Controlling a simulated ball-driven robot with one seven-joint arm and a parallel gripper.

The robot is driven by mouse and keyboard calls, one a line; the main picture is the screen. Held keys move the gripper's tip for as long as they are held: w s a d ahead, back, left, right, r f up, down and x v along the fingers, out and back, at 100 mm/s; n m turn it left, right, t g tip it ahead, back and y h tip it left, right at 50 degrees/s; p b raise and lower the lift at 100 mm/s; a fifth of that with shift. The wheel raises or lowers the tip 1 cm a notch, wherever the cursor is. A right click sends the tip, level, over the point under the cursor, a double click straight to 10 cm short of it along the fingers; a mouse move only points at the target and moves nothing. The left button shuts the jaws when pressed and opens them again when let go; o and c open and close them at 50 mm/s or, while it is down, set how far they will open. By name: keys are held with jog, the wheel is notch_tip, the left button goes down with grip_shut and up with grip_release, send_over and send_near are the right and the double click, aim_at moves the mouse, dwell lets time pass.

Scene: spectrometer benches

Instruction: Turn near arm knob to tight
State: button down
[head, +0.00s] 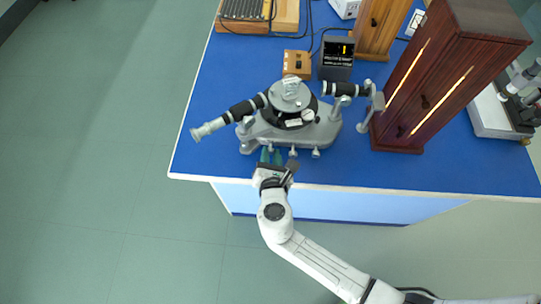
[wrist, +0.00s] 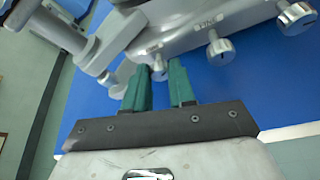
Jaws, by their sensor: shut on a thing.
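The grey spectrometer (head: 262,137) stands on the blue bench top, with a round table in the middle and black tubes to both sides. Small silver knobs stick out along its front edge. My gripper (head: 271,157) reaches in from the front edge of the bench. In the wrist view its green fingers (wrist: 162,75) are shut on a silver knob (wrist: 158,67), the leftmost of the front row; I take it as the near arm knob. Its pointer or marking cannot be read. To its right is another knob (wrist: 220,50), below the word FINE.
A dark red wooden cabinet (head: 440,75) with lit slits stands at the right. A black display box (head: 337,58) and a small wooden box (head: 297,64) are behind the spectrometer. The blue bench top (head: 205,145) is clear at the front left.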

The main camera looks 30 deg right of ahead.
jog(key=m+b, duration=0.1)
jog(key=b, duration=0.1)
jog(key=m+t+y+b, duration=0.1)
jog(key=b, duration=0.1)
jog(key=shift+s+d+f, duration=0.1)
jog(key=shift+f, duration=0.3)
jog(key=m+b, duration=0.1)
jog(key=b, duration=0.1)
jog(key=shift+r+t+b, duration=0.1)
jog(key=shift+t+b, duration=0.25)
jog(key=shift+t, duration=0.05)
jog(key=shift+r+m+y, duration=0.15)
jog(key=shift+m+y, duration=0.15)
jog(key=shift+m, duration=0.1)
jog(key=c, duration=0.9)
grip_release()
jog(key=shift+c, duration=0.2)
jog(key=shift+s, duration=0.1)
jog(key=b+v, duration=0.1)
jog(key=v, duration=0.9)
jog(key=shift+s, duration=0.3)
